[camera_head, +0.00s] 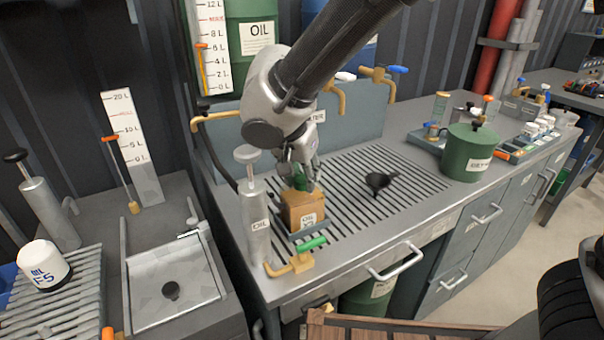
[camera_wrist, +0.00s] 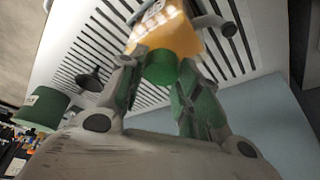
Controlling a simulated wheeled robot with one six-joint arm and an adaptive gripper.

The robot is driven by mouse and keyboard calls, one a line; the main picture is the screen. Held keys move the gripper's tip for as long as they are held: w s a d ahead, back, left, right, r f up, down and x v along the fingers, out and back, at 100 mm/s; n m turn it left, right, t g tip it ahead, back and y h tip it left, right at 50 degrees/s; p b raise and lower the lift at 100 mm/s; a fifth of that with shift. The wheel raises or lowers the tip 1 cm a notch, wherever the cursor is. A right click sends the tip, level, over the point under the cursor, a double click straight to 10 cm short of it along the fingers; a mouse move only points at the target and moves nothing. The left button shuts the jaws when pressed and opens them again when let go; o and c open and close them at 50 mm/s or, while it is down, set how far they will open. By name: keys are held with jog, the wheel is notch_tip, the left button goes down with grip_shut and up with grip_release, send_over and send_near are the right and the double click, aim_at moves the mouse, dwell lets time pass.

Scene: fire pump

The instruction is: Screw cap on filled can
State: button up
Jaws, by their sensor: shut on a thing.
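An orange-tan can (camera_head: 301,210) with an oil label stands upright on the slatted grate, near its front left corner. My gripper (camera_head: 303,183) is directly above the can and points down. In the wrist view my gripper (camera_wrist: 158,88) is shut on a green cap (camera_wrist: 160,68), which sits between the two fingertips. The can (camera_wrist: 178,38) is right beyond the cap, at the can's top. The fingers hide the cap's lower edge, so I cannot tell whether it is seated on the opening.
A grey OIL pump cylinder (camera_head: 256,222) stands close left of the can. A green-handled tap (camera_head: 302,260) is in front of it. A black funnel (camera_head: 378,182) rests on the grate to the right. A green pot (camera_head: 468,152) stands farther right.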

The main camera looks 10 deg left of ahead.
jog(key=m+h, duration=0.1)
jog(key=m, duration=0.3)
jog(key=shift+w+a+g, duration=0.1)
jog(key=shift+g, duration=0.2)
jog(key=shift+m+h, duration=0.3)
jog(key=m+g+h, duration=0.1)
jog(key=m, duration=0.3)
jog(key=o, duration=1.4)
jog(key=shift+o, duration=0.2)
jog(key=shift+r, duration=0.3)
jog(key=shift+r, duration=1.15)
jog(key=shift+r, duration=0.15)
